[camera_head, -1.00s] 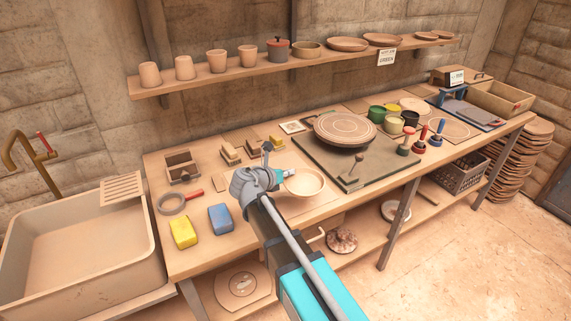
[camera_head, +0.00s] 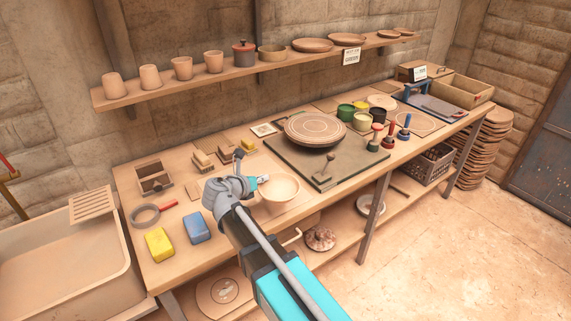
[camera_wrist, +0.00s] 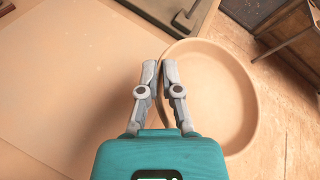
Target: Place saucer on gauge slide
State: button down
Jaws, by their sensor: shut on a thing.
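The saucer (camera_head: 281,190) is a pale, round, shallow clay dish. My gripper (camera_head: 262,179) is shut on its left rim in the head view. In the wrist view, the fingers (camera_wrist: 164,68) pinch the rim, and the saucer (camera_wrist: 220,95) extends to the right of them. The saucer looks roughly level over the front edge of the workbench; its exact height is hard to tell. What I take to be the gauge slide (camera_head: 437,106), a grey plate with a blue frame, lies at the bench's far right end.
Between them are a dark board with a round wheel (camera_head: 315,128), several colored pots (camera_head: 362,118) and upright red and blue-handled tools (camera_head: 390,132). A yellow sponge (camera_head: 159,244) and blue block (camera_head: 196,228) lie left. A wooden crate (camera_head: 466,91) stands behind the slide.

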aim_at(441, 106)
jog(key=k, duration=1.3)
jog(key=z, duration=0.5)
jog(key=i, duration=0.8)
jog(key=z, duration=1.15)
jog(key=i, duration=1.25)
jog(key=z, duration=0.45)
